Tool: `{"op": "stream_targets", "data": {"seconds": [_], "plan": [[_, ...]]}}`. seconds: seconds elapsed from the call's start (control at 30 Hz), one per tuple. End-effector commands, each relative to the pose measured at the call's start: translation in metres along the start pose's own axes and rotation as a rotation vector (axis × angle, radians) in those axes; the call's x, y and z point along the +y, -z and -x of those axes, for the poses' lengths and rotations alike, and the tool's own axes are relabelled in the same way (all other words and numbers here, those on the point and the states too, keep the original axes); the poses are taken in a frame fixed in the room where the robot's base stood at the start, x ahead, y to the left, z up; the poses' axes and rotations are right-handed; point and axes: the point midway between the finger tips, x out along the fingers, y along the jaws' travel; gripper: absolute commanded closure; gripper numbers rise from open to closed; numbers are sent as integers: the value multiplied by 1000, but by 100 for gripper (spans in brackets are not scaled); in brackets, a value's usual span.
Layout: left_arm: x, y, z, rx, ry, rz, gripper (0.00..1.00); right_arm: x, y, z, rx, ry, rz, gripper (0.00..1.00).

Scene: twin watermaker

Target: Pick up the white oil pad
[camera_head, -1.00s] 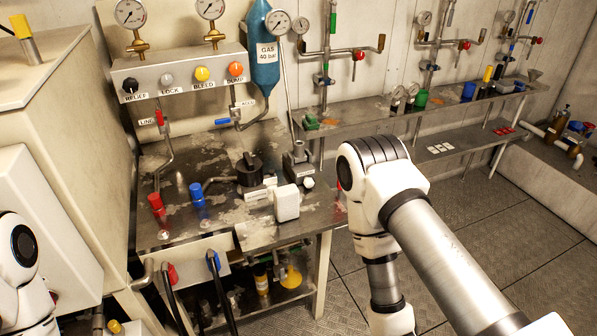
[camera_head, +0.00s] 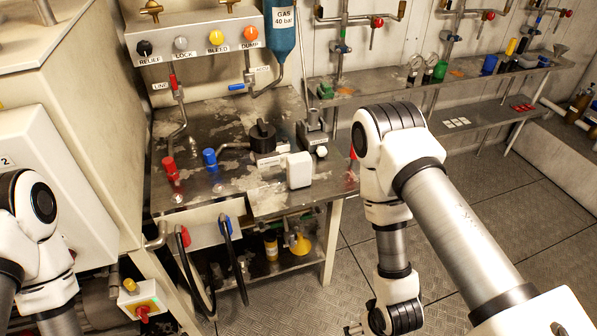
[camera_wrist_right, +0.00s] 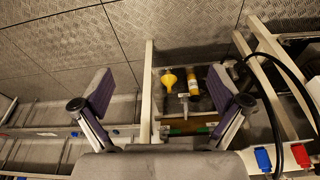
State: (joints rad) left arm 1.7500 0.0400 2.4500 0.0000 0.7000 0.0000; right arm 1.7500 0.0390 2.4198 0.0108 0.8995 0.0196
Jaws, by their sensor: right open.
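A white upright block (camera_head: 299,170) stands near the front right edge of the metal bench in the head view. Several small flat white squares (camera_head: 457,122) lie on the low shelf at the right. I cannot tell for sure which of these is the oil pad. My right gripper (camera_wrist_right: 158,95) is open and empty in the right wrist view, its two fingers wide apart. In the head view, only part of it shows at the bottom edge, below and to the right of the bench. My left arm shows at the left edge; its gripper is out of view.
The bench (camera_head: 222,120) also holds a black-knobbed device (camera_head: 262,136), a red valve (camera_head: 169,168) and a blue valve (camera_head: 210,160). A yellow funnel (camera_head: 299,244) and bottle stand on its lower shelf. Red squares (camera_head: 521,107) lie on the right shelf.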

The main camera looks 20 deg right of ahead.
Motion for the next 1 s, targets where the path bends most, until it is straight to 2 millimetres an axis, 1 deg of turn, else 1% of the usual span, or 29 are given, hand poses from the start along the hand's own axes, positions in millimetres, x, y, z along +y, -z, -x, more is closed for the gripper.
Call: {"op": "stream_targets", "data": {"seconds": [0.03, 0.07, 0.1, 0.17, 0.2, 0.23, 0.3, 0.33, 0.4, 0.43, 0.5, 0.6, 0.87, 1.0], "plan": [[0, 0, -5, 0, 0, 0, 0, -2, 38, -10, 142, -1, -4, 2], [0, 0, -15, 1, 0, 0, 0, -4, 66, -18, 245, 1, -5, 2], [0, 0, -29, 1, 0, 0, 0, -8, 106, -25, 390, 5, -3, 2], [0, 0, -54, 0, 0, 0, 0, -15, 169, -26, 618, 15, 2, 2], [0, 0, -73, 0, 0, 0, 0, -23, 211, -20, 775, 25, 9, 2], [-1, 0, -88, 0, 0, 0, 0, -28, 240, -13, 889, 34, 14, 2], [-1, 0, -118, -1, 0, 0, 0, -43, 294, 12, 1114, 55, 30, 2], [-1, 0, -130, -1, 0, 0, 0, -48, 309, 21, 1180, 62, 38, 2], [-1, 0, -149, -1, 0, 0, 0, -58, 334, 39, 1279, 73, 55, 2], [-1, 0, -155, -1, 0, 0, 0, -62, 339, 44, 1302, 76, 61, 2], [-1, 0, -161, -1, 0, 0, 0, -65, 346, 56, 1334, 80, 70, 2], [-1, 0, -158, 0, 0, 0, 0, -66, 356, 64, 1348, 80, 70, 2], [-1, 0, -152, 0, 0, 0, 0, -71, 392, 61, 1345, 80, 70, 2], [-1, 0, -151, 0, 0, 0, 0, -75, 416, 56, 1344, 80, 68, 2]]}}
